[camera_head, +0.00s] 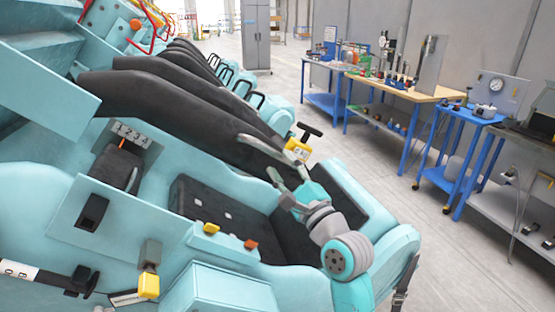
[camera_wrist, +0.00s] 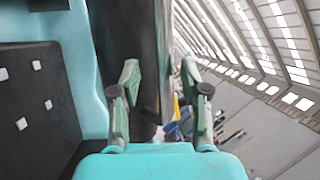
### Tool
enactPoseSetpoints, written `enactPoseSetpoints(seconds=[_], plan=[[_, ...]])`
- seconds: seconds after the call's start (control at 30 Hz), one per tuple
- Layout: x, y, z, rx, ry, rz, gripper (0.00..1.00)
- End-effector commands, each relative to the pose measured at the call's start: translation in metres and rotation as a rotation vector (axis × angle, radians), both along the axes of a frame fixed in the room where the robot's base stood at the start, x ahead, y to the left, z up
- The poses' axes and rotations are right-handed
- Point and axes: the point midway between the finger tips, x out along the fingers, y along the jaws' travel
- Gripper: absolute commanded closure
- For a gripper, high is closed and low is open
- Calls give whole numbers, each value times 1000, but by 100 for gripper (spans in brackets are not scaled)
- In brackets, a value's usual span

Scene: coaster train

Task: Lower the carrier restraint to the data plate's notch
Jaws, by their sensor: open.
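The carrier restraint (camera_head: 185,100) is a long black padded arm in the head view, raised and slanting down from upper left toward the seat. Its lower end is partly hidden by my gripper. The data plate (camera_head: 131,133) is a small grey plate with numbers on the teal side panel, with an orange pointer (camera_head: 123,143) below it. The notch is too small to make out. My gripper (camera_head: 257,154) is open at the restraint's lower end. In the wrist view, the dark restraint (camera_wrist: 140,55) runs between its open fingers; I cannot tell whether they touch it.
A black seat (camera_head: 225,215) lies below the restraint. A yellow box (camera_head: 297,150) with a black T-handle (camera_head: 310,130) is close behind my gripper. More seats of the train stretch away behind. Workbenches (camera_head: 400,88) stand to the right across clear floor (camera_head: 370,150).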

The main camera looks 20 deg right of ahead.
Motion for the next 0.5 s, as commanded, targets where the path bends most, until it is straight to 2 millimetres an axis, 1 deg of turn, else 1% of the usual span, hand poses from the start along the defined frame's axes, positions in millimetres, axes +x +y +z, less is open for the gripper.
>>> enactPoseSetpoints(seconds=[0.03, 0.2, 0.4, 0.5], plan=[[-10, -3, -5, 0, 2, -2, 55], [-39, -10, -15, 0, 3, -2, 55], [-66, -16, -25, 1, 4, -2, 55], [-73, -18, -27, 0, 3, -2, 55]])
